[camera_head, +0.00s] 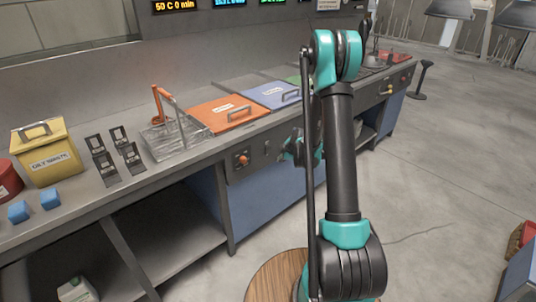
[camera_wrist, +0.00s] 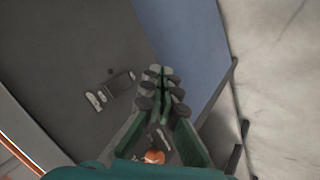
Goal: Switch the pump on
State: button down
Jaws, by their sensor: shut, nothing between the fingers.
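The grey front panel under the counter has an orange-red knob (camera_head: 242,158), which also shows low in the wrist view (camera_wrist: 154,156), partly behind my fingers. A small grey switch-like fitting (camera_wrist: 117,90) is on the same dark panel, left of my fingertips in the wrist view. No readable label tells which control belongs to the pump. My gripper (camera_wrist: 160,72) is shut and empty, its fingertips together. In the head view my gripper (camera_head: 289,150) is in front of the panel, right of the knob, partly hidden by my arm. I cannot tell if it touches the panel.
On the counter are an orange lid (camera_head: 222,114), a blue lid (camera_head: 270,95), a wire basket with an orange handle (camera_head: 172,133) and a yellow box (camera_head: 50,155). A blue cabinet front (camera_head: 262,205) lies below the panel. Open floor (camera_head: 440,190) is at the right.

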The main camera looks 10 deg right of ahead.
jog(key=shift+w+a+f, duration=0.2)
jog(key=shift+w+a, duration=0.65)
jog(key=shift+w, duration=0.3)
jog(key=shift+w+a+f, duration=0.15)
jog(key=shift+w+a, duration=0.65)
jog(key=shift+w, duration=0.3)
jog(key=shift+a, duration=0.1)
jog(key=shift+w+a, duration=0.15)
jog(key=shift+w, duration=0.15)
jog(key=shift+w+a, duration=0.2)
jog(key=shift+w, duration=0.05)
dwell(0.4)
jog(key=shift+s+d, duration=0.15)
jog(key=shift+s+d, duration=0.3)
jog(key=shift+s, duration=0.15)
dwell(0.4)
jog(key=s+d, duration=0.3)
jog(key=s, duration=0.1)
jog(key=shift+r, duration=0.35)
